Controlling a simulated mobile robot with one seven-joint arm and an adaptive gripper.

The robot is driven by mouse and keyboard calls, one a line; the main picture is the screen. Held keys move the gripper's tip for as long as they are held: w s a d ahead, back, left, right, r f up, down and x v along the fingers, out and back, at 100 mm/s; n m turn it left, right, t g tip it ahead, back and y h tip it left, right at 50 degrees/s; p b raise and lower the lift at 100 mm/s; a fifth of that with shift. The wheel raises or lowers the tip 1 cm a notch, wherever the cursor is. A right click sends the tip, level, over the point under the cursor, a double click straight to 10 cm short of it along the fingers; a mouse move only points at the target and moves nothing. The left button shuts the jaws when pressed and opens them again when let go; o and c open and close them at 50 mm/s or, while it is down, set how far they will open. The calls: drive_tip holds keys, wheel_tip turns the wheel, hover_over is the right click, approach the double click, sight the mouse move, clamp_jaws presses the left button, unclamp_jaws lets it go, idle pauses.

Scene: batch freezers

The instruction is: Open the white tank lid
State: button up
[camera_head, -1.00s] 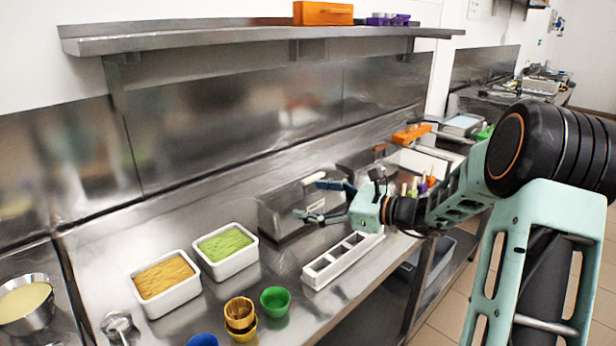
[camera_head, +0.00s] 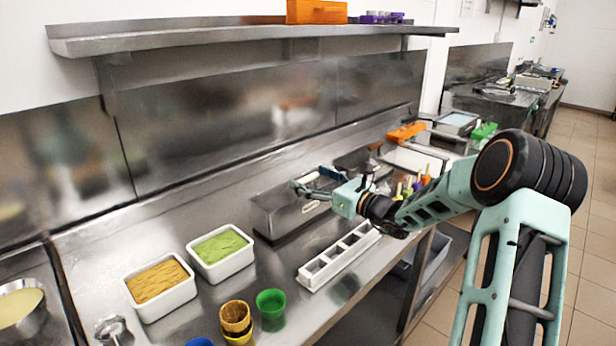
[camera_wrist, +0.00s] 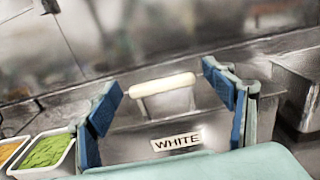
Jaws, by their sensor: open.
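The white tank (camera_head: 275,212) is a steel box on the counter, and its front carries a label reading WHITE (camera_wrist: 177,142) in the wrist view. Its lid has a cream bar handle (camera_wrist: 162,85), which also shows in the head view (camera_head: 309,178). My gripper (camera_head: 305,187) is open and empty at the tank. In the wrist view my gripper's blue-padded fingers (camera_wrist: 160,90) stand apart, one on each side of the handle. The handle appears beyond the fingertips or level with them; I cannot tell which. The lid looks shut.
White tubs of orange (camera_head: 160,281) and green (camera_head: 221,246) contents stand left of the tank. A white compartment rack (camera_head: 339,258) lies in front of it. Cups (camera_head: 271,303) stand near the counter's front edge. A steel shelf (camera_head: 250,38) runs above.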

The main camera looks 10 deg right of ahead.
drive_tip(key=shift+w+a, duration=0.4)
drive_tip(key=shift+w, duration=0.15)
drive_tip(key=shift+r, duration=0.1)
drive_tip(key=c, duration=1.7)
